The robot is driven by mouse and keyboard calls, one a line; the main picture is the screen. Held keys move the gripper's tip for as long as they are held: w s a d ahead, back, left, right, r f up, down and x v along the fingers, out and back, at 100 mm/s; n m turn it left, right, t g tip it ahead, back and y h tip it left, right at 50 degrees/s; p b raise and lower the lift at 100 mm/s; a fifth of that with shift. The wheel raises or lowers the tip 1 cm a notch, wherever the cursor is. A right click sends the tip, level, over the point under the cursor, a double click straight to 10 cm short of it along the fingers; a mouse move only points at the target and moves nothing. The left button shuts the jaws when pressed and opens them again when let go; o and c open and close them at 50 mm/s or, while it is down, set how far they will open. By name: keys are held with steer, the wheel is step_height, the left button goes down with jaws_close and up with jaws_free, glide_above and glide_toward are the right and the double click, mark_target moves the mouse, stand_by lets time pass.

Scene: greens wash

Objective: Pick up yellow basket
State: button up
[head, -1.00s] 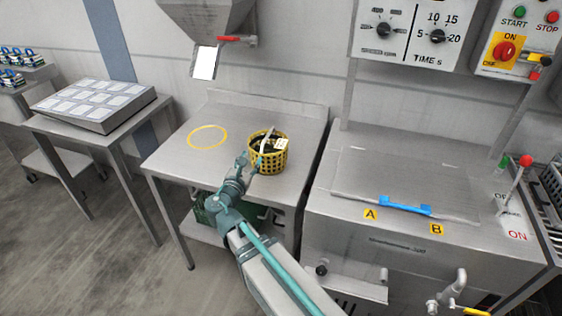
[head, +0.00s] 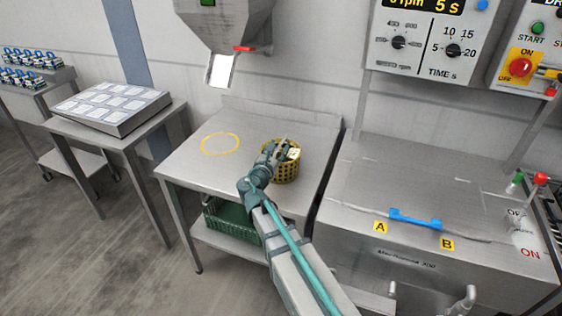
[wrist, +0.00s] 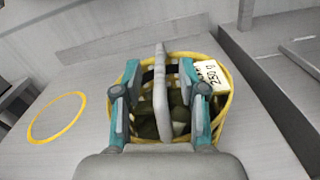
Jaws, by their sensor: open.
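The yellow basket (head: 288,172) stands upright on the steel table, right of a painted yellow ring. It has perforated sides and a white tag, which reads 250 g in the wrist view. Dark green contents show inside the basket (wrist: 224,118) in the wrist view. A pale grey handle (wrist: 161,92) arches over its middle. My gripper (wrist: 158,72) is open, with one teal finger on each side of the handle and a gap to it on both sides. In the head view my gripper (head: 280,148) hides part of the basket's rim and handle.
The yellow ring (head: 220,144) on the table is empty. A hopper chute (head: 221,70) hangs above the table's back. A washer with a blue handle (head: 415,218) stands close on the right. A green crate (head: 228,222) sits on the lower shelf.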

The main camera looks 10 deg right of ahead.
steer(key=shift+w+d, duration=0.35)
steer(key=shift+w, duration=0.25)
steer(key=shift+s, duration=0.1)
jaws_close()
